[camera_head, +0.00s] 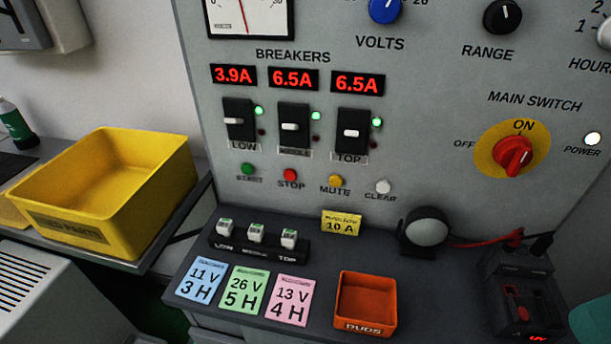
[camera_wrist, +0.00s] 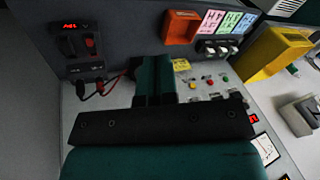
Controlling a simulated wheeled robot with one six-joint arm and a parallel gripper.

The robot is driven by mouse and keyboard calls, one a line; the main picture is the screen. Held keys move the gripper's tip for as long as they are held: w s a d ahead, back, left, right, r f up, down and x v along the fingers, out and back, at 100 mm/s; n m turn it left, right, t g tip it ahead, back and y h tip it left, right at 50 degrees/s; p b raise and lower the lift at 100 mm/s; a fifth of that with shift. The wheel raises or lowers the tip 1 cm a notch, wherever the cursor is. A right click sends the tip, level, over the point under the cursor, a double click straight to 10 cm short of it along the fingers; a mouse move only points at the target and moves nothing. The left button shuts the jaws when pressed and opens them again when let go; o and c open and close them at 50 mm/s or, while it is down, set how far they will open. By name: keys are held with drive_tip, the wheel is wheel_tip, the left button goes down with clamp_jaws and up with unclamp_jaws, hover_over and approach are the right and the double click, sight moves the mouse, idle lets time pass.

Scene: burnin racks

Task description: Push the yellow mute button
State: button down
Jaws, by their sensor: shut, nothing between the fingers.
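The yellow mute button (camera_head: 336,181) is on the grey panel, above the word MUTE, between the red stop button (camera_head: 290,175) and the white clear button (camera_head: 383,186). In the wrist view the panel is turned about, and a small yellow button (camera_wrist: 193,85) shows beside the red one, just right of my fingers. My gripper (camera_wrist: 155,62) is shut and empty, its dark green fingers pointing toward the bench. It is apart from the button as far as I can see. Its fingers do not show in the head view.
Above the buttons are breaker switches (camera_head: 293,127) with red displays. The red main switch (camera_head: 513,156) is at the right. On the bench below stand an orange box (camera_head: 365,304), a round lamp (camera_head: 426,230) and a dark device with red leads (camera_head: 522,292). A yellow bin (camera_head: 110,190) is at the left.

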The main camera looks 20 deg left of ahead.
drive_tip(key=n+t+y+b, duration=0.2)
drive_tip(key=n+t+y, duration=0.5)
drive_tip(key=n, duration=1.1)
approach(336, 181)
drive_tip(key=s+a+f, duration=0.4)
drive_tip(key=s+a, duration=0.1)
drive_tip(key=s, duration=0.3)
drive_tip(key=shift+r+t+h, duration=0.1)
drive_tip(key=shift+t+h, duration=0.2)
drive_tip(key=shift+w, duration=0.1)
drive_tip(key=w+a+p, duration=0.1)
drive_tip(key=w+a, duration=0.1)
drive_tip(key=w, duration=0.6)
drive_tip(key=shift+w+p, duration=0.25)
drive_tip(key=shift+p, duration=0.1)
